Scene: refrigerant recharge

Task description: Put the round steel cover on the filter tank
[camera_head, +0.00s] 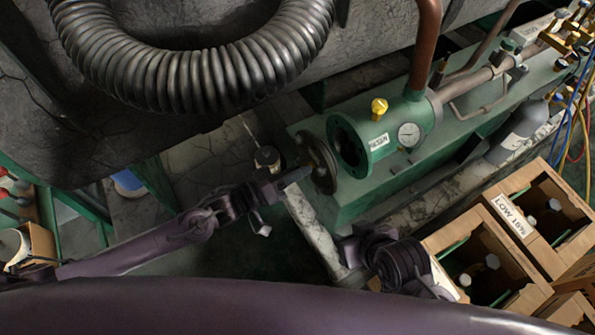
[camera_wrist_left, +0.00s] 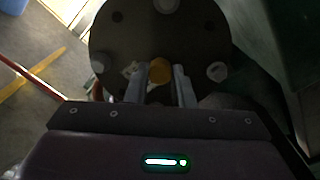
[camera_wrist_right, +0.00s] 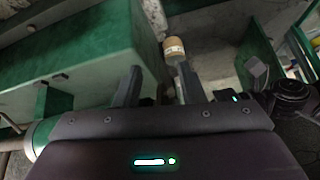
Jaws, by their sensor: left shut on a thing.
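The round steel cover (camera_head: 322,162) stands on edge, just left of the green filter tank (camera_head: 385,135). My left gripper (camera_head: 290,179) is shut on the cover's central knob, which shows between the fingers in the left wrist view (camera_wrist_left: 159,70). The cover's dark disc (camera_wrist_left: 125,40) faces that camera. The tank's open flanged mouth (camera_head: 350,147) faces left towards the cover, with a small gap between them. My right gripper (camera_wrist_right: 157,75) is open and empty in the right wrist view. Its fingers are hard to make out in the head view.
A yellow-knobbed valve (camera_head: 379,108) and a gauge (camera_head: 409,134) sit on the tank. A ribbed hose (camera_head: 205,75) hangs at upper left. Wooden crates with bottles (camera_head: 470,235) stand at lower right. A small canister (camera_head: 267,158) stands behind my left gripper.

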